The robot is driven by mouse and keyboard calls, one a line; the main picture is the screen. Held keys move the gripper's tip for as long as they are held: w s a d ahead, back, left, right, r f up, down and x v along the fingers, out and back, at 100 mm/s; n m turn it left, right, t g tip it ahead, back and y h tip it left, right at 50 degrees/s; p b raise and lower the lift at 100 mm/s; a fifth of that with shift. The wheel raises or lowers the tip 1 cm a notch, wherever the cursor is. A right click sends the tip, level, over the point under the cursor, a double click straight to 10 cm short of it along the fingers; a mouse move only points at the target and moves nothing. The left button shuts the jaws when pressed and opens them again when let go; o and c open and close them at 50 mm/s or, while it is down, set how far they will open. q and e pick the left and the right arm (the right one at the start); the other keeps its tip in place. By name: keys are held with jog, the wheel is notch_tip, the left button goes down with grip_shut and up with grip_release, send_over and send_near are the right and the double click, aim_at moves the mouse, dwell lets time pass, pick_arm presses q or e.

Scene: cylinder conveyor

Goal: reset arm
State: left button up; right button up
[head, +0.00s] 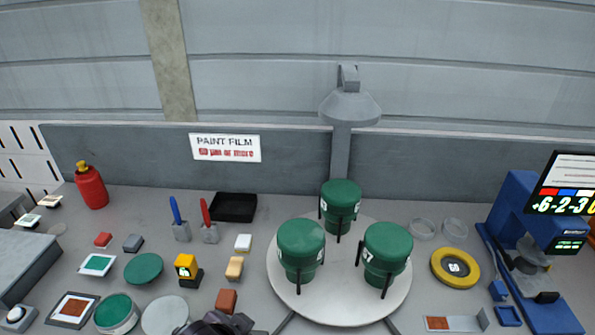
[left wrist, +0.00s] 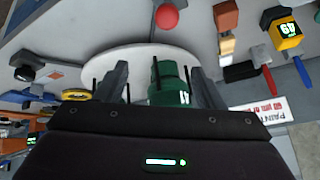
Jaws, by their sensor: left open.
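Three green canisters stand upright in dark holders on a round white turntable (head: 340,300): one at the back (head: 341,205), one at the front left (head: 301,250) and one at the front right (head: 387,252). A dark part of my left arm (head: 215,325) shows at the bottom edge of the head view, left of the turntable; its fingers cannot be made out there. In the left wrist view my left gripper (left wrist: 160,78) has its two fingers spread apart. A green canister (left wrist: 170,88) shows in the gap, beyond the fingers, apparently not gripped. My right gripper is not in view.
Left of the turntable lie an orange-brown block (head: 227,301), a yellow gauge (head: 187,268), green discs and a black tray (head: 233,207). On the right are a yellow ring (head: 455,267) and a blue press (head: 520,235). A grey post with a hood (head: 350,107) rises behind.

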pick_arm(q)
jog(key=s+a+f+n+g+y, duration=0.25)
jog(key=s+a+n, duration=0.25)
jog(key=s+a, duration=0.4)
notch_tip(320, 180, down, 36)
jog(key=s+g+b, duration=0.2)
jog(key=s+b, duration=0.1)
jog(key=b, duration=0.2)
jog(key=s+a+f+b, duration=0.2)
jog(key=s+f, duration=0.7)
jog(key=f, duration=0.1)
jog(key=s+a+f+g+b, duration=0.1)
jog(key=s+a+f+b, duration=0.1)
jog(key=s+f, duration=0.7)
notch_tip(320, 180, down, 2)
jog(key=shift+s, duration=0.3)
